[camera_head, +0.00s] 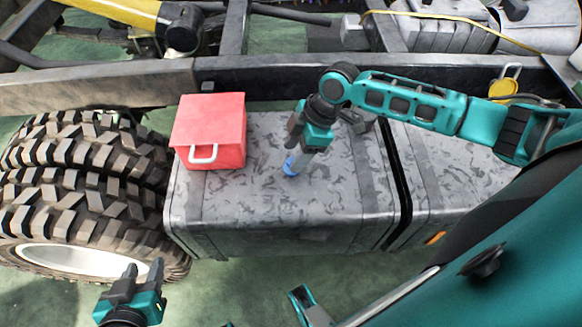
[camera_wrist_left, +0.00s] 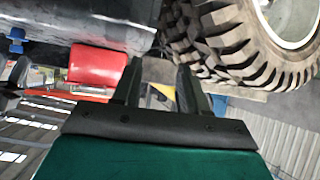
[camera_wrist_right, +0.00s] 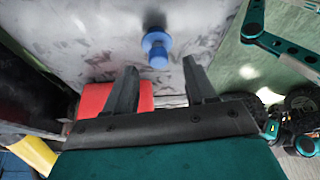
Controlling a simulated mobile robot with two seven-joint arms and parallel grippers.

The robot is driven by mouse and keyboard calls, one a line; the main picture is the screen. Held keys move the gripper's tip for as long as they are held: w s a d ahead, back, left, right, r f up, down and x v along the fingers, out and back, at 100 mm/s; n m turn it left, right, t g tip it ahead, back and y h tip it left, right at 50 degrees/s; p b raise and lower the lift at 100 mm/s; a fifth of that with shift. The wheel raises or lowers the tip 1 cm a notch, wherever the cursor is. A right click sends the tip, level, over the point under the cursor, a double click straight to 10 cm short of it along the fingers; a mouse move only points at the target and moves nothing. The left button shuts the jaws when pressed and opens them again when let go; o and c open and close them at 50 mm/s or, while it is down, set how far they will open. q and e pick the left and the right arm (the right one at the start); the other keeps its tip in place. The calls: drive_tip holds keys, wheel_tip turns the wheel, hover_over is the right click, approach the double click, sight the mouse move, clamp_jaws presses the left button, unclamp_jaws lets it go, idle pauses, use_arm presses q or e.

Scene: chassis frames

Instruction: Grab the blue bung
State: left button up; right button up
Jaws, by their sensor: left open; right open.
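The blue bung (camera_head: 290,168) stands on the top of the grey mottled tank (camera_head: 245,205), to the right of the red box. In the right wrist view the bung (camera_wrist_right: 157,48) has a round flange and shows beyond the fingertips, roughly in line with the gap between them. My right gripper (camera_head: 297,160) is over the tank close to the bung, its fingers apart and empty (camera_wrist_right: 160,67). In the head view it partly covers the bung. My left gripper (camera_head: 138,270) is open and empty at the lower left, in front of the wheel; its fingers show in the left wrist view (camera_wrist_left: 159,66).
A red box (camera_head: 225,120) with a white handle sits on the tank's left part. Large tyres (camera_head: 85,175) stand left of the tank. A chassis rail (camera_head: 100,85) runs behind. A second tank (camera_head: 450,180) lies to the right beyond a dark strap. Green floor is free in front.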

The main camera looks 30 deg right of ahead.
sight(290, 161)
drive_tip(key=b+x, duration=0.1)
drive_tip(key=x, duration=0.4)
drive_tip(key=shift+f, duration=0.35)
drive_tip(key=shift+r, duration=0.1)
drive_tip(key=c, duration=0.8)
